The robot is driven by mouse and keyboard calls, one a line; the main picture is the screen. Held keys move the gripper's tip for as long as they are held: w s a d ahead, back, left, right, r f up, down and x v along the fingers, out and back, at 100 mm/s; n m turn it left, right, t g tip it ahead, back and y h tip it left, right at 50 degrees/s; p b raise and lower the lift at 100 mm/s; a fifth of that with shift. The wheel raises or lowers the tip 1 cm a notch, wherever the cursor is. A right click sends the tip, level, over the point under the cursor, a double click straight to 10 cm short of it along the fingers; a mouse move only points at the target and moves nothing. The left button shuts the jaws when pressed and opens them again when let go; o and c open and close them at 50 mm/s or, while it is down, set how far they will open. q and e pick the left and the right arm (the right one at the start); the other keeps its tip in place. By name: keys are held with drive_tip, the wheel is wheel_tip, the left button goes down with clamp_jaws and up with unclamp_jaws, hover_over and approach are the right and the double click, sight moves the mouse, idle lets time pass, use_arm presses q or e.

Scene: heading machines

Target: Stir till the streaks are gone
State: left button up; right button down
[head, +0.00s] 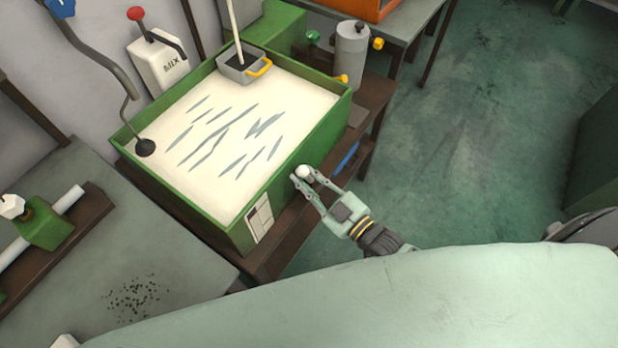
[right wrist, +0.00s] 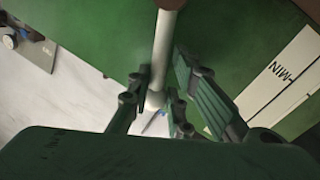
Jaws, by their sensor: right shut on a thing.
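A green vat (head: 195,222) holds cream-white liquid (head: 190,120) with several grey-blue streaks across its middle. My right gripper (head: 302,174) is at the outside of the vat's right wall, shut on a white round-ended handle (head: 303,171). In the right wrist view the pale handle (right wrist: 165,50) runs between the fingers (right wrist: 158,100) in front of the green wall; its far end is hidden. A bent dark rod with a round end (head: 145,147) reaches over the vat's left rim. A grey box with a yellow handle (head: 260,69) and a tall white rod sits at the back rim. My left gripper is not in view.
A grey cylinder (head: 351,48) with yellow knobs stands at the back right. A grey table (head: 130,270) lies left. The green floor (head: 480,150) at right is open.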

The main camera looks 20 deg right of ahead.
drive_tip(key=shift+w+d+r+m+g+p, duration=0.15)
drive_tip(key=shift+w+d+r+m+p, duration=0.15)
drive_tip(key=shift+m, duration=0.2)
drive_tip(key=shift+w+d+r+m+g+p, duration=0.1)
drive_tip(key=shift+w+d+m+g+p, duration=0.1)
drive_tip(key=shift+d+m+p, duration=0.25)
drive_tip(key=shift+w+d+r+m, duration=0.1)
drive_tip(key=shift+w+d+m, duration=0.55)
drive_tip(key=shift+m, duration=0.6)
drive_tip(key=shift+w+d+m+g, duration=0.35)
drive_tip(key=shift+d+m, duration=0.1)
drive_tip(key=shift+m, duration=0.25)
drive_tip(key=shift+w+d+f+m+g+b, duration=0.2)
drive_tip(key=shift+w+d+m+b, duration=0.15)
drive_tip(key=shift+m, duration=0.3)
drive_tip(key=shift+w+d+f+m+g+b, duration=0.1)
drive_tip(key=shift+w+d+f+m, duration=0.1)
drive_tip(key=shift+d+m, duration=0.35)
drive_tip(key=c, duration=1.7)
unclamp_jaws()
drive_tip(key=shift+c, duration=0.2)
